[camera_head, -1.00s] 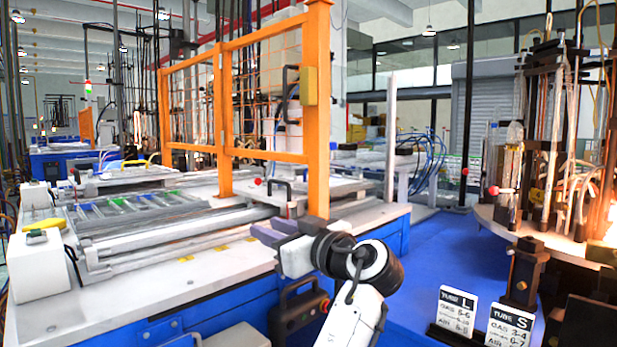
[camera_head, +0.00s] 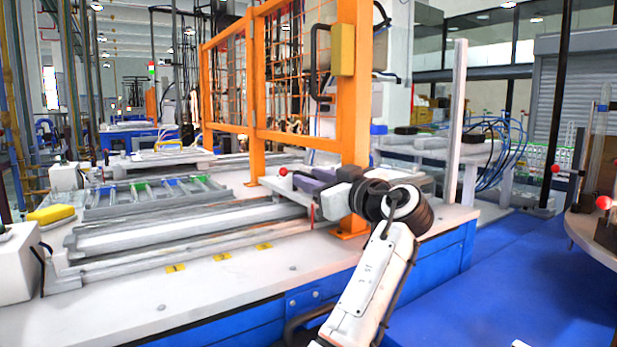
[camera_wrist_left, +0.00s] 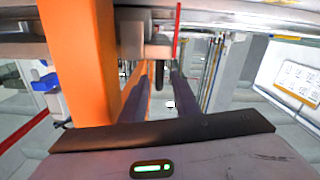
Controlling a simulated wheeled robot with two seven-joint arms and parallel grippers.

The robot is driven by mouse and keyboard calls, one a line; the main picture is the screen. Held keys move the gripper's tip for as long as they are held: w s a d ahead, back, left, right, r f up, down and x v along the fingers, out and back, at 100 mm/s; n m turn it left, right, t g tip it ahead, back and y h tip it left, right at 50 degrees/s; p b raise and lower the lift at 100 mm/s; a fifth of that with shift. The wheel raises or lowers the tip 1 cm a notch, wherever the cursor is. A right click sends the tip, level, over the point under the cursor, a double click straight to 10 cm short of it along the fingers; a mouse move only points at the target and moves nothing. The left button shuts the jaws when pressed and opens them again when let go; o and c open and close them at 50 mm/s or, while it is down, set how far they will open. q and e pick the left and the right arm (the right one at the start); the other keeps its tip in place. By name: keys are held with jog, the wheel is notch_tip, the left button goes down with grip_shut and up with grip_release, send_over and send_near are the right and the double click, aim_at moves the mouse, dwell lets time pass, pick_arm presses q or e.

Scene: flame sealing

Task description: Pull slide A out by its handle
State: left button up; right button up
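My left gripper (camera_head: 303,180) is beside the orange frame post, at the grey plate (camera_head: 270,183) on the machine table. Its two dark fingers stand apart in the left wrist view (camera_wrist_left: 160,98). A dark upright piece (camera_wrist_left: 160,73), possibly the handle, shows beyond and between the fingertips; I see no contact. In the head view the gripper covers the place of the black handle. No letter A is readable, so I cannot tell for certain which part is slide A. My right gripper is not in view.
An orange guard frame (camera_head: 355,110) stands close to my left gripper; its post fills the left of the wrist view (camera_wrist_left: 75,60). A red ball knob (camera_head: 283,171) is near the fingers. Long metal rails (camera_head: 180,225) lie left. Blue floor (camera_head: 470,285) is clear at right.

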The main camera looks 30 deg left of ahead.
pick_arm(q)
jog(key=shift+x, duration=1.1)
jog(key=shift+w, duration=0.1)
jog(key=shift+c, duration=0.3)
grip_shut()
